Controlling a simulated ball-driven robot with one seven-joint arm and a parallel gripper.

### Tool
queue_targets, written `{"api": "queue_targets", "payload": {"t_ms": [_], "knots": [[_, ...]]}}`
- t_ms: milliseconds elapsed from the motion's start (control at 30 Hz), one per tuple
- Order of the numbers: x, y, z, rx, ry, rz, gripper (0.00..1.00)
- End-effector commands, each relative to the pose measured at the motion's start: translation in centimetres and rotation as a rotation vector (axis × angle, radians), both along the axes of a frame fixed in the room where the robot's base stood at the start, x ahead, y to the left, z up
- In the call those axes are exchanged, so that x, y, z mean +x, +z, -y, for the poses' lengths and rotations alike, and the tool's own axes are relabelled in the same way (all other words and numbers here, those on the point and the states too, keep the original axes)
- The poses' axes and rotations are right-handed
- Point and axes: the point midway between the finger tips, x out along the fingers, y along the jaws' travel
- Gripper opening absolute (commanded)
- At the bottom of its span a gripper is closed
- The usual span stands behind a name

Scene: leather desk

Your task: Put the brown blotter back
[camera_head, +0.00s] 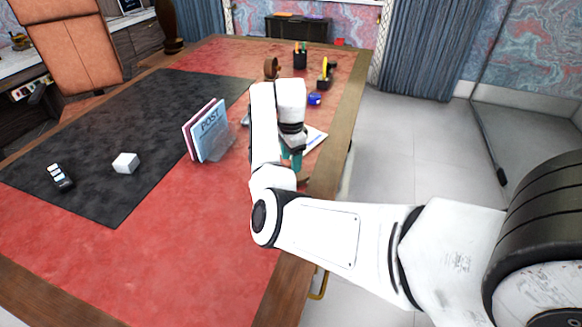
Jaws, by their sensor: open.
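My white arm reaches over the right side of the desk, and my gripper (293,148) points down near the right edge, beside a white paper. The arm hides much of the gripper and what lies under it. A teal thing (297,160) shows at the fingers; I cannot tell what it is. A small brown piece (303,179) shows just below, by the desk edge, mostly hidden. A brown rounded object (271,68) stands farther back on the red leather. I cannot tell for certain which of these brown things is the blotter.
The desk (190,245) has a black mat (95,190) with a white cube (125,163) and a phone-like handset (61,177). A letter holder (208,133) stands left of my arm. A blue item (314,99), a pen cup (300,58) and a black holder (324,80) stand behind.

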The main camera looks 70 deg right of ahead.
Motion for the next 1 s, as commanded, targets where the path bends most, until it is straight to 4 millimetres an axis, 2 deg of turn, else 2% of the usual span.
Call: {"api": "queue_targets", "payload": {"t_ms": [200, 400, 600, 1000], "knots": [[0.1, 4.6, 0.1, -0.003, -0.001, 0.003, 0.60], [0.0, 7.2, 0.0, -0.001, -0.001, 0.001, 0.60], [0.0, 8.0, 0.0, 0.001, 0.000, -0.001, 0.60], [0.0, 8.0, 0.0, 0.001, 0.000, -0.001, 0.60]]}}
